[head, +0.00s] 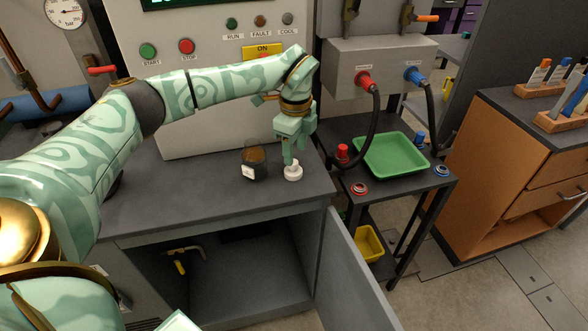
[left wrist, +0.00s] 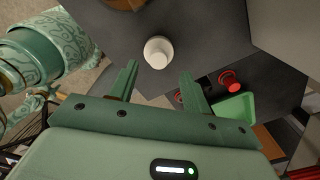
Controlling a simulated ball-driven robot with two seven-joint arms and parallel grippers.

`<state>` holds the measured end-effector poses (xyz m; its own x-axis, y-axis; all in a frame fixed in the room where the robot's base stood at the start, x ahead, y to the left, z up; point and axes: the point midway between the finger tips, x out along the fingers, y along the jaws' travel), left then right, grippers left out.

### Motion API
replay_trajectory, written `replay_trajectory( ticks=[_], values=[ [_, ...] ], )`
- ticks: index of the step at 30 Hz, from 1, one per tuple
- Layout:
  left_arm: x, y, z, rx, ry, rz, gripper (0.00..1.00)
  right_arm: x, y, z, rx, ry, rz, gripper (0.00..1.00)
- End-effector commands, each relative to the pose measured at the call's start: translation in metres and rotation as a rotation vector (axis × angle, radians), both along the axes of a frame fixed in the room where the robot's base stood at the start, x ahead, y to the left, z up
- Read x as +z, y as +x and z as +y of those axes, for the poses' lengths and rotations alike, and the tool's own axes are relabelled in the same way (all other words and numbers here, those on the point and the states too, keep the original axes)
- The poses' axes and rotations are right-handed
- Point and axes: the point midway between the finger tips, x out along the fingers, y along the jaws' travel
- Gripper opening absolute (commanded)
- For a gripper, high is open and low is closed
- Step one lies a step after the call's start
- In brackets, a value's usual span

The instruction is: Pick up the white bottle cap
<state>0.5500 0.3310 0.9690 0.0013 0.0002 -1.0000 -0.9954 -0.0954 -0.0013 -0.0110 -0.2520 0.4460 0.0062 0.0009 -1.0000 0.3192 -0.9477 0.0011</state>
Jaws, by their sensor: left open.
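The white bottle cap (head: 293,172) stands on the dark counter top, right of a dark bottle, near the counter's right end. My left gripper (head: 294,158) is just above and behind it, pointing down. In the left wrist view the cap (left wrist: 158,52) lies beyond the fingertips, roughly in line with the gap between them. The left gripper (left wrist: 158,78) is open with nothing between its fingers. My right gripper is in neither view.
The dark bottle (head: 254,161) with a white label stands close left of the cap. A green tray (head: 392,155) sits on a cart to the right, with red and blue fittings around it. An open cabinet door (head: 352,275) hangs below the counter.

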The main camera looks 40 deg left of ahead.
Motion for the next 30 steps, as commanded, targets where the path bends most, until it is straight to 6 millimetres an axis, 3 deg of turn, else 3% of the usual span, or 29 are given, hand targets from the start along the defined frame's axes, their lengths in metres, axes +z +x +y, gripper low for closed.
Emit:
replay_trajectory(
  ticks=[1,6,13,14,18,19,30],
  values=[
    [-0.013,-0.002,0.002,0.000,0.000,0.006,0.48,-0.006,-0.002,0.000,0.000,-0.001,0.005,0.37],
    [-0.040,-0.004,0.004,0.000,0.001,0.005,0.48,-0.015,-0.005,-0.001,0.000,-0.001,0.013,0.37],
    [-0.041,-0.004,0.004,0.000,0.000,0.001,0.48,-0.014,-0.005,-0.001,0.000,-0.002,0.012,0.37],
    [-0.041,-0.004,0.004,0.000,0.000,0.001,0.43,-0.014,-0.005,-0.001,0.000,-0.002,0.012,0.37],
    [-0.041,-0.004,0.004,0.000,0.000,0.001,0.04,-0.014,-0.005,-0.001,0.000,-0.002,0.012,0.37],
    [-0.041,-0.004,0.004,0.000,0.000,0.001,0.01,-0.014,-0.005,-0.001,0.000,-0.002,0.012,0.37],
    [-0.036,-0.003,0.004,-0.001,0.000,0.000,0.01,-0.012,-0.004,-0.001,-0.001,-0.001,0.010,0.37]
  ],
)
